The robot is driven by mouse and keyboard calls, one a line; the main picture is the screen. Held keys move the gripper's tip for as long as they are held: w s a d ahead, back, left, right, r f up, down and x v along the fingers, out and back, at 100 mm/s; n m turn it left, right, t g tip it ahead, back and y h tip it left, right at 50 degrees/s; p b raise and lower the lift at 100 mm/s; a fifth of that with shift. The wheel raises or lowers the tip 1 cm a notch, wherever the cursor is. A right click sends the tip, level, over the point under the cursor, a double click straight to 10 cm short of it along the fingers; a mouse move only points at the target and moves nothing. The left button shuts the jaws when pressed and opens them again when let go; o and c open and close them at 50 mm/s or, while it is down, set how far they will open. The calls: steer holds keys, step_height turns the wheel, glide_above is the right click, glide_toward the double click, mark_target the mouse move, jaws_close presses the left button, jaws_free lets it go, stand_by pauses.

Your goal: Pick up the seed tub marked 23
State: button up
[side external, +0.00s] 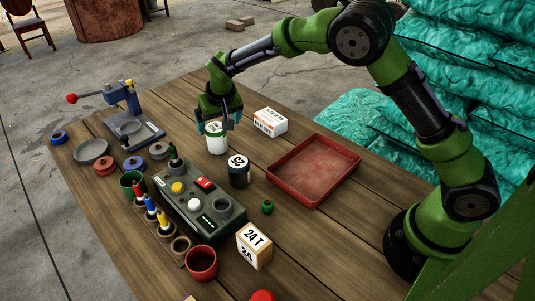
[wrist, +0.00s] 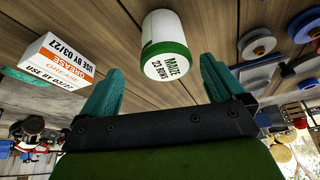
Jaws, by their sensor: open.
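A white tub (side external: 217,145) stands on the wooden table directly below my gripper. A dark tub (side external: 239,172) with a white numbered lid, possibly 25 or 26, stands nearby.
A white and orange grease box (side external: 270,122) stands right of the white tub. A red tray (side external: 313,170) lies further right. A control box (side external: 200,201) with buttons, a numbered box (side external: 253,246) and a red cup (side external: 201,263) are nearer the front. A press (side external: 133,125) stands left.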

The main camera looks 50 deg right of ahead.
mark_target(215, 128)
steer(key=x, duration=0.5)
steer(key=shift+w+a, duration=0.1)
steer(key=shift+a, duration=0.25)
steer(key=shift+c, duration=0.2)
